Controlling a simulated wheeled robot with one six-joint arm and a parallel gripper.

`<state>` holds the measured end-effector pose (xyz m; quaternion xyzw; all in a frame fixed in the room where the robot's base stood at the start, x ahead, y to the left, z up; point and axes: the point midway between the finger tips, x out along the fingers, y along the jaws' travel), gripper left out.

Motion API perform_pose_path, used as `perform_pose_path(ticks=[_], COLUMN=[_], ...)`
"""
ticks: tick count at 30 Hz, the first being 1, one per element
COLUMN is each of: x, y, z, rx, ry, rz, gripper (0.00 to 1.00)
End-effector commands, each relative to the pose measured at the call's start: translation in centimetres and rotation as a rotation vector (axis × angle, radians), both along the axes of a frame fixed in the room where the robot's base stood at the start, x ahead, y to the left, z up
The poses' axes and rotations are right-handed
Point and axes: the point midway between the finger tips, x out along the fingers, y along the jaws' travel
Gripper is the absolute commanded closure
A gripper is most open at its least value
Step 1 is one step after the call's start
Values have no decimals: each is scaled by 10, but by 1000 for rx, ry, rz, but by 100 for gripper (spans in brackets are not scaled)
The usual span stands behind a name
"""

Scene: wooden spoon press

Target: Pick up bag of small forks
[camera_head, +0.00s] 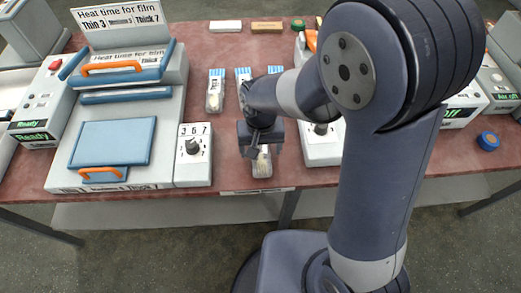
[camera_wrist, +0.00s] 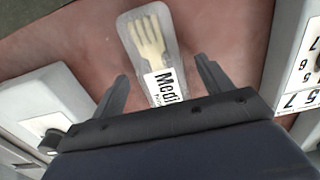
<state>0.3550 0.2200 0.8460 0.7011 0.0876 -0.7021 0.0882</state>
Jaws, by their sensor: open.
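A clear bag (camera_wrist: 163,90) with pale wooden forks and a white label reading "Medi…" lies on the red-brown table in the wrist view. Its near end is hidden by my gripper's body. In the head view the bag (camera_head: 262,168) lies near the table's front edge, partly hidden under my gripper. My gripper (camera_head: 261,149) points down over it. In the wrist view my gripper's (camera_wrist: 162,72) two fingers are apart, one on each side of the bag, with nothing held. I cannot tell how high the fingertips are above the table. No label reading "small" is legible.
Grey control boxes with dials stand left (camera_head: 194,165) and right (camera_head: 322,152) of the bag. More bags with blue-and-white tops (camera_head: 216,88) lie farther back. A press with blue plates (camera_head: 110,143) is at left. A blue tape roll (camera_head: 488,141) lies at right.

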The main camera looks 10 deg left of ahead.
Motion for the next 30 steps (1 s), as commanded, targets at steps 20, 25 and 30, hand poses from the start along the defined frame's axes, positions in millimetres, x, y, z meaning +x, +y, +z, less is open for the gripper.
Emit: perform_pose_path(ticks=[20,25,30], x=[0,0,1], y=[0,0,0], z=[0,0,2], rx=[1,1,1], ry=[-1,-1,-2], rz=[0,0,0], gripper=[65,74,74])
